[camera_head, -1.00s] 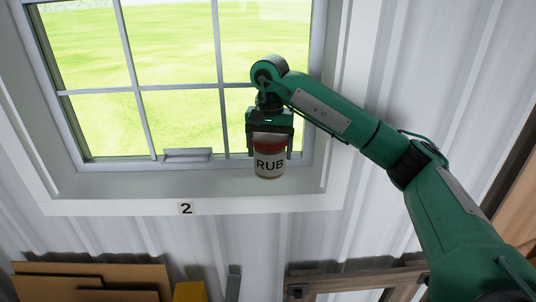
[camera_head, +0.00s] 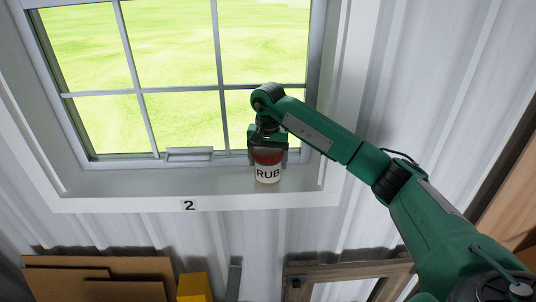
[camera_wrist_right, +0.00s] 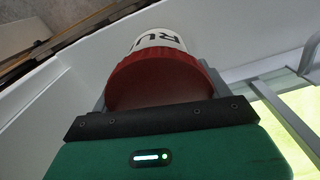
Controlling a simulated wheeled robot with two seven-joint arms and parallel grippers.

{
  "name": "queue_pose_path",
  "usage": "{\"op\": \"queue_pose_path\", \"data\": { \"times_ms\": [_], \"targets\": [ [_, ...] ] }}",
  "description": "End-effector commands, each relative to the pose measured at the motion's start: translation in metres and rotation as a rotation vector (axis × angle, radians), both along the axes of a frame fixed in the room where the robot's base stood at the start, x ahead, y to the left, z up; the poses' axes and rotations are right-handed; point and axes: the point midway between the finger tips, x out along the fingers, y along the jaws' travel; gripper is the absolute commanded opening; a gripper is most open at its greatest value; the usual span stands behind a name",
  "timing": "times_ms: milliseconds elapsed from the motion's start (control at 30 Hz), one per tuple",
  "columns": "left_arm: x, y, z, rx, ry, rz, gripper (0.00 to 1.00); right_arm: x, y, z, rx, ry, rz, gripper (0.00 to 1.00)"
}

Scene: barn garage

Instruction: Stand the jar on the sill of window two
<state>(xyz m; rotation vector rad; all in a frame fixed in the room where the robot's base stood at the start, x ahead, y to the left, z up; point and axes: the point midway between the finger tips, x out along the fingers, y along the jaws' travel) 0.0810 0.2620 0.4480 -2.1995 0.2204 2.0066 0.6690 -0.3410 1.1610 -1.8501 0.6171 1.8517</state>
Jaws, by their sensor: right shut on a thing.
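The jar (camera_head: 267,174) has a white body marked "RUB" and a red lid. My right gripper (camera_head: 267,157) is shut on it around the lid and holds it upright at the right part of the sill (camera_head: 130,184) of the window marked 2. I cannot tell whether the jar's base touches the sill. In the right wrist view the red lid (camera_wrist_right: 160,80) sits between the fingers, with the white body beyond it. The number plate "2" (camera_head: 189,205) is on the frame below the sill. My left gripper is not in view.
The window panes (camera_head: 180,120) and a latch (camera_head: 189,154) lie behind the sill. The frame's right side (camera_head: 341,100) stands close to the jar. The sill left of the jar is clear. Below are cardboard sheets (camera_head: 95,278), a yellow box (camera_head: 194,288) and a wooden frame (camera_head: 345,272).

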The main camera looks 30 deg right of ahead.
Motion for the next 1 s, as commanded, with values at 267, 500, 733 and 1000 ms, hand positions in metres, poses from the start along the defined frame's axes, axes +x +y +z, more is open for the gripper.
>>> {"op": "queue_pose_path", "data": {
  "times_ms": [267, 500, 733, 1000],
  "targets": [
    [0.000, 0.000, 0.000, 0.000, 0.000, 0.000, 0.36, 0.000, 0.000, -0.001, 0.000, -0.001, 0.000, 0.49],
    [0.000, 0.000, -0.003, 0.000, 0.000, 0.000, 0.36, 0.000, 0.000, -0.004, 0.000, 0.000, -0.001, 1.00],
    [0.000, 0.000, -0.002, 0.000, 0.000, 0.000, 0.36, 0.000, 0.000, -0.003, 0.000, 0.000, -0.001, 1.00],
    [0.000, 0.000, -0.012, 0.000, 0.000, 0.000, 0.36, 0.001, -0.001, 0.017, -0.001, -0.006, -0.002, 1.00]
  ]
}}
